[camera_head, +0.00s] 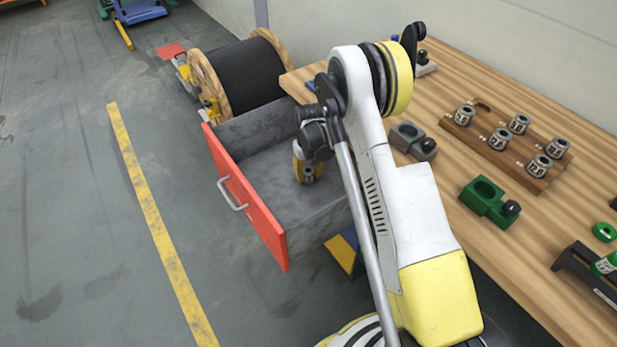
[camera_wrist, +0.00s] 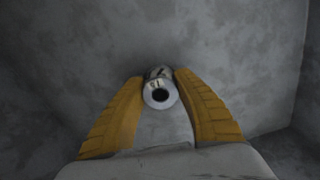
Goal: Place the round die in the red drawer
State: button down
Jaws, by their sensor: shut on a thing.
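The red drawer (camera_head: 245,195) stands pulled out from the wooden table, with a grey metal handle on its red front. My gripper (camera_head: 306,172) points down inside the drawer, between its grey walls. In the wrist view my gripper (camera_wrist: 160,105) has its yellow fingers shut on the round die (camera_wrist: 160,93), a small silver cylinder with a dark hole and a marking on its side. The grey drawer interior surrounds it. In the head view the die is hidden by the gripper. I cannot tell whether the die touches the drawer floor.
The wooden table (camera_head: 470,80) holds a wooden rack (camera_head: 510,150) with several silver dies, a green holder (camera_head: 487,200), a grey holder (camera_head: 412,138) and a black stand (camera_head: 590,270). A black cable reel (camera_head: 240,75) stands behind the drawer.

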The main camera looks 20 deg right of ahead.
jog(key=shift+r, duration=0.1)
jog(key=c, duration=1)
grip_release()
